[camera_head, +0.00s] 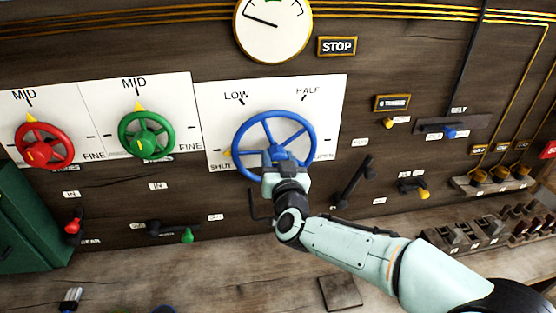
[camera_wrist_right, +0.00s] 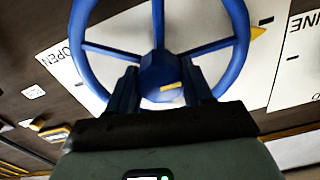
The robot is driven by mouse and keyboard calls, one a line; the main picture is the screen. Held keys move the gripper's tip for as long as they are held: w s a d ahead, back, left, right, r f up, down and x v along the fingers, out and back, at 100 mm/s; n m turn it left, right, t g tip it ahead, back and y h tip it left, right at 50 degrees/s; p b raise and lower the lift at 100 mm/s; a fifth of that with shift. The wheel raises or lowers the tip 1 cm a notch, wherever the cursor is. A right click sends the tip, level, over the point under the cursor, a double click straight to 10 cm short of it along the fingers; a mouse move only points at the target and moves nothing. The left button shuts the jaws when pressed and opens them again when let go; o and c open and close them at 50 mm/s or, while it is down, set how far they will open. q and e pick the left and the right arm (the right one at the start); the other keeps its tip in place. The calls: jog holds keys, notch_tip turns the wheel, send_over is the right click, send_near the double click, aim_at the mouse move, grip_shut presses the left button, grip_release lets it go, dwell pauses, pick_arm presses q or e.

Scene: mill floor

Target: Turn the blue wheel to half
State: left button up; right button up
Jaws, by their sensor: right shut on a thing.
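The blue wheel (camera_head: 300,128) has several spokes and is mounted on a white plate (camera_head: 335,95) marked SHUT, LOW and HALF; the lower right label is partly hidden. Its yellow pointer (camera_head: 228,154) is at the left side, by SHUT. My right gripper (camera_head: 277,162) reaches the wheel's hub from below and covers its lower part. In the right wrist view the two fingers of the gripper (camera_wrist_right: 160,88) stand either side of the hub of the blue wheel (camera_wrist_right: 238,50), shut on it. The yellow pointer (camera_wrist_right: 258,33) lies opposite OPEN there. My left gripper is not in view.
A green wheel (camera_head: 163,124) and a red wheel (camera_head: 66,139) are to the left. A round gauge (camera_head: 272,28) is above. A dark lever (camera_head: 355,182) and small knobs are to the right. A wooden ledge (camera_head: 200,280) runs below, with a green cabinet (camera_head: 35,225) at left.

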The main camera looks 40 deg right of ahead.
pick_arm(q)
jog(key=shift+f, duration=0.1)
pick_arm(e)
jog(key=shift+f+m+b, duration=0.1)
jog(key=shift+m+b, duration=0.7)
jog(key=shift+m, duration=0.3)
jog(key=m+b, duration=0.1)
jog(key=m, duration=0.1)
jog(key=shift+m+b, duration=0.3)
jog(key=shift+b, duration=0.05)
jog(key=m+b, duration=0.3)
jog(key=m, duration=0.3)
jog(key=shift+m+b, duration=0.3)
jog(key=shift+b, duration=0.05)
jog(key=m+b, duration=0.3)
jog(key=m, duration=0.3)
jog(key=shift+a, duration=0.1)
pick_arm(q)
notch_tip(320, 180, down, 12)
jog(key=b, duration=0.3)
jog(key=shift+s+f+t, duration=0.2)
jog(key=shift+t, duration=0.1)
pick_arm(e)
jog(key=m, duration=0.6)
jog(key=shift+m, duration=0.3)
